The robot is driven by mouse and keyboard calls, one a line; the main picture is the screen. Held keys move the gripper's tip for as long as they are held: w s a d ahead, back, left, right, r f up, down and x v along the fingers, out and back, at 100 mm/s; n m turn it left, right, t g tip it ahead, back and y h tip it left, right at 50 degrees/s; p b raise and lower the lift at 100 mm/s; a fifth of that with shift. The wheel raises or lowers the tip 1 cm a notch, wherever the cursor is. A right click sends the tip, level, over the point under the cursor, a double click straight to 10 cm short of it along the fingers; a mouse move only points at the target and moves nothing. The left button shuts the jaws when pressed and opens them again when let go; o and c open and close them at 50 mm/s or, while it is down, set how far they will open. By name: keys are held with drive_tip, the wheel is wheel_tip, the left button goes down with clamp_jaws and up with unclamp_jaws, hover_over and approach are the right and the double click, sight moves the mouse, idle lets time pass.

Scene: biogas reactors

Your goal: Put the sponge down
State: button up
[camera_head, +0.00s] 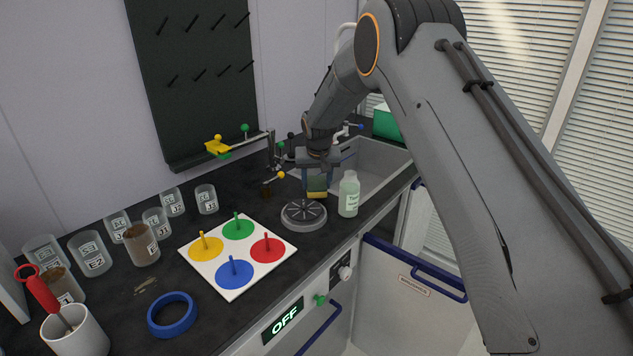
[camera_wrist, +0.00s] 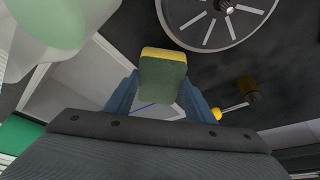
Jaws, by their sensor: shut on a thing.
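A sponge (camera_head: 316,187), yellow on one side and dark green on the other, is between the fingers of my gripper (camera_head: 317,178). It also shows in the wrist view (camera_wrist: 163,72), where my gripper (camera_wrist: 160,95) is shut on it with a blue finger on each side. In the head view it hangs above the counter, between the round grey slotted disc (camera_head: 304,215) and the sink (camera_head: 378,163). The lower end of the sponge is free in the wrist view. Whether it touches anything below cannot be told.
A pale green bottle (camera_head: 349,194) stands close to the right of the sponge. A white board (camera_head: 217,283) with coloured discs and several clear beakers (camera_head: 93,253) lie to the left. A blue ring (camera_head: 172,315) is at the front. Bare dark counter shows behind the board.

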drive_tip(key=shift+f, duration=0.2)
drive_tip(key=shift+f, duration=0.1)
drive_tip(key=shift+f+b, duration=0.3)
drive_tip(key=shift+f, duration=0.05)
drive_tip(key=o, duration=1)
drive_tip(key=shift+r, duration=0.25)
drive_tip(key=b+v, duration=0.2)
drive_tip(key=v, duration=1)
drive_tip(key=shift+r+b, duration=0.2)
drive_tip(key=shift+b, duration=0.2)
